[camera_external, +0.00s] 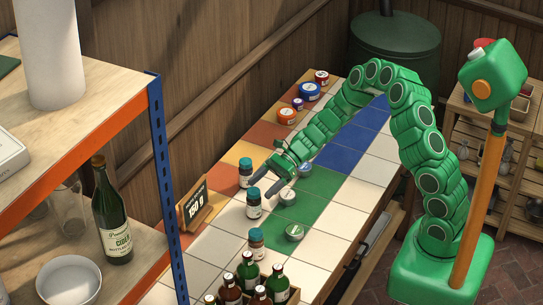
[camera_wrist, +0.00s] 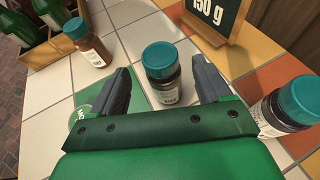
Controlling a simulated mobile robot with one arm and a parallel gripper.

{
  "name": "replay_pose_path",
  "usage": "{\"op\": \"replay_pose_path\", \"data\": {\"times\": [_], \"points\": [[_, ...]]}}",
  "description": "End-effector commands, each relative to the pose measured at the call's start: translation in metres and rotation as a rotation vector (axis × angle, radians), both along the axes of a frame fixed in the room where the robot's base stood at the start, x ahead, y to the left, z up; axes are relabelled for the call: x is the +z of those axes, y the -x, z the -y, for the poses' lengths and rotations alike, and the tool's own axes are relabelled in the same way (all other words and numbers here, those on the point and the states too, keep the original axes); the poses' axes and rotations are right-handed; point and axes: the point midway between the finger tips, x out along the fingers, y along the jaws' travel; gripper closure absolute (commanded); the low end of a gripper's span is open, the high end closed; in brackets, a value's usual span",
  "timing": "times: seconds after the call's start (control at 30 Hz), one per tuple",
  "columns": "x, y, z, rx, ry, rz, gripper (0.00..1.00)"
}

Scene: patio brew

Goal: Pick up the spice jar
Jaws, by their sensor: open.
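Several similar spice jars with teal lids stand upright on the tiled table. The middle jar (camera_external: 254,206) has dark contents and a pale label; in the wrist view this jar (camera_wrist: 161,75) shows between my two dark fingers, ahead of my palm. My gripper (camera_external: 269,180) is open and empty, just above and to the right of that jar in the external view; in the wrist view my gripper (camera_wrist: 160,72) has a finger on each side of it, with no contact visible. Another jar (camera_external: 246,172) stands behind, and a brown one (camera_external: 256,243) stands nearer the camera.
A "150 g" sign (camera_external: 192,208) stands left of the jars. A crate of bottles (camera_wrist: 48,45) is near the brown jar. Small round tins (camera_external: 294,232) lie on the right, and colored tins (camera_external: 309,91) stand at the far end.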

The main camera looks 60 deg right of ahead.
Motion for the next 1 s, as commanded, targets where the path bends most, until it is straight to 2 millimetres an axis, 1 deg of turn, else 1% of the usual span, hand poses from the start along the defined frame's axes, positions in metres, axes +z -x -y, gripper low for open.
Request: {"op": "replay_pose_path", "data": {"times": [0.03, 0.27, 0.5, 0.6, 0.73, 1.0], "points": [[-0.002, -0.001, -0.005, 0.002, 0.000, -0.001, 0.23], [-0.007, -0.006, -0.017, 0.003, 0.000, 0.000, 0.23], [-0.017, -0.017, -0.041, 0.004, -0.001, 0.001, 0.23], [-0.020, -0.020, -0.048, 0.003, 0.000, 0.002, 0.23], [-0.022, -0.023, -0.053, 0.002, 0.000, 0.003, 0.23], [-0.023, -0.023, -0.054, 0.002, 0.000, 0.002, 0.23]]}}
